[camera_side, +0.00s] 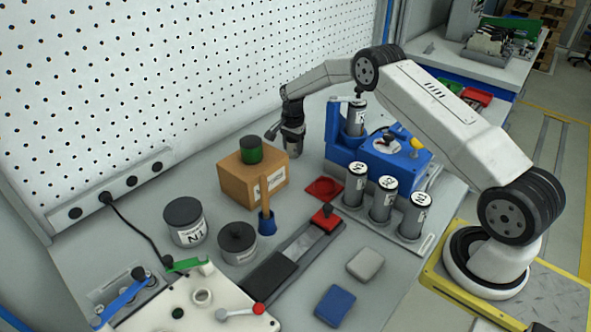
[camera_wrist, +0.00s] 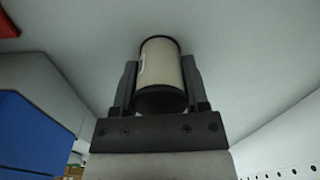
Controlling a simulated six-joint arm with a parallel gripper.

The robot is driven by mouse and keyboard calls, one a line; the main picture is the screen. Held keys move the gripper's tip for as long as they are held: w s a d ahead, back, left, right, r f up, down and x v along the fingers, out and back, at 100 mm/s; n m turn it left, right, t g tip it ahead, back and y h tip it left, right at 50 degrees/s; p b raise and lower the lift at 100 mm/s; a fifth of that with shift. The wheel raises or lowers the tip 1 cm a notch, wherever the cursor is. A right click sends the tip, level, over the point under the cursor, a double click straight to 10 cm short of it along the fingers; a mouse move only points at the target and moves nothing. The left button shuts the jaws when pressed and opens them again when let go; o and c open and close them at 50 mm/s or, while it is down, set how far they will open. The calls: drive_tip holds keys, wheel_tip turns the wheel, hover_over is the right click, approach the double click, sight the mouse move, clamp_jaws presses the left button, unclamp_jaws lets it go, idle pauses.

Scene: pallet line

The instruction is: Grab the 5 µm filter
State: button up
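In the wrist view a pale beige cylinder with dark end rims (camera_wrist: 163,65) sits between the two fingers of my gripper (camera_wrist: 158,82). The fingers meet its sides, and a bit of label shows at its left edge. I cannot read any size on it. In the side view my gripper (camera_side: 293,146) points down behind the cardboard box, and its fingertips are hard to make out. Three grey canisters with white-marked tops stand in a rack: left (camera_side: 356,188), middle (camera_side: 383,203) and right (camera_side: 415,219).
A blue fixture (camera_side: 372,157) holds another grey canister (camera_side: 355,121). The cardboard box (camera_side: 244,186) carries a green-and-black jar (camera_side: 251,150). Two dark-lidded tubs (camera_side: 186,226) (camera_side: 238,246), a red tray (camera_side: 324,188) and a blue block (camera_side: 335,305) stand in front.

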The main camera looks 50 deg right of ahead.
drive_tip(key=shift+c, duration=0.7)
drive_tip(key=shift+r, duration=5)
drive_tip(key=shift+r, duration=0.1)
